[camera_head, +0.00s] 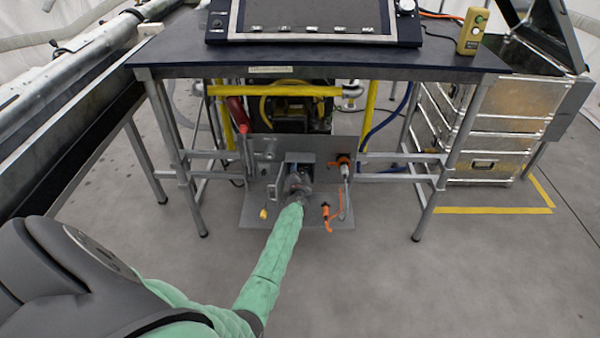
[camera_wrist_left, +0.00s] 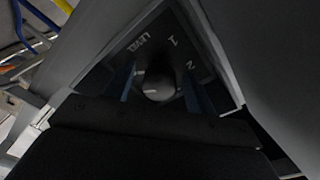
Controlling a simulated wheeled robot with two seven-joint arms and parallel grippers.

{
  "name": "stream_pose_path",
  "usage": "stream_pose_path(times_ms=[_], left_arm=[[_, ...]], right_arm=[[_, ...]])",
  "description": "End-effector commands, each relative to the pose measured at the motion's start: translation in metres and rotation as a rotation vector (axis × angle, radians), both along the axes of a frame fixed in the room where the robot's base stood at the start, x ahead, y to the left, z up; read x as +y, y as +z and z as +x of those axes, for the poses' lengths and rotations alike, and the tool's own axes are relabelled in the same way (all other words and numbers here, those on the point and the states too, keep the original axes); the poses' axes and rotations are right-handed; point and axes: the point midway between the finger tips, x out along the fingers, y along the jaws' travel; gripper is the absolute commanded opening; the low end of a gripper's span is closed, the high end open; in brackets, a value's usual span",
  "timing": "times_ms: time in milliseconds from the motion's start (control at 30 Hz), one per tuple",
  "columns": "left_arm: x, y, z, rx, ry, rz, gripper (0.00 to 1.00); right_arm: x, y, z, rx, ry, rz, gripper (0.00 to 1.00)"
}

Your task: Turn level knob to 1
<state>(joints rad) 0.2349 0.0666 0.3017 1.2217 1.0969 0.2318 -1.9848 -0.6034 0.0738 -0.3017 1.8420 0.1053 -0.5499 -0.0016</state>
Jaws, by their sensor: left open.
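The level knob (camera_wrist_left: 157,86) is a small dark round knob on a dark panel (camera_wrist_left: 185,30) marked LEVEL, 1 and 2 in the left wrist view. A pale line on the knob lies roughly across the picture; I cannot tell for sure which mark it stands at. My left gripper (camera_wrist_left: 160,95) is open, with one bluish finger on each side of the knob. I cannot tell whether the fingers touch it. In the head view my left gripper (camera_head: 297,188) is at the grey unit under the table, and the knob is hidden there. My right gripper is not in view.
A dark table (camera_head: 300,58) with metal legs stands over the unit. A yellow bar (camera_head: 275,90) runs above my gripper. A red handle (camera_head: 237,112) is to its left, and an orange-handled part (camera_head: 343,162) to its right. Metal cases (camera_head: 490,140) stand at the right.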

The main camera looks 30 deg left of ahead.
Motion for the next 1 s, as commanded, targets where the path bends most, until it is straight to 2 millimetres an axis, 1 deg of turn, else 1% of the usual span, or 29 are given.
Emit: stream_pose_path(times_ms=[233,267,300,467,767,1000], left_arm=[[0.0002,-0.0001,0.0007,0.0,0.0,0.0,0.56],[0.0001,-0.0001,0.0006,0.0,0.0,0.0,0.52],[0.0001,-0.0001,0.0006,0.0,0.0,0.0,0.44],[0.0001,-0.0002,0.0005,0.0,-0.001,-0.001,0.12],[-0.0003,-0.0001,0.0005,-0.011,-0.001,-0.02,0.11],[-0.0008,0.0001,0.0005,-0.066,-0.002,-0.112,0.11]], right_arm=[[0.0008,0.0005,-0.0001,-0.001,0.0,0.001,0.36],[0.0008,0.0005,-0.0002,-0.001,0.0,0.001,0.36],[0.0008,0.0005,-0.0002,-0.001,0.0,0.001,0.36],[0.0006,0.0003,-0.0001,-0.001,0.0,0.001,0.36],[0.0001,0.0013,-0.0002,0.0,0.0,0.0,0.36],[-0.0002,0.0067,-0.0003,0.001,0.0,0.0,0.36]])
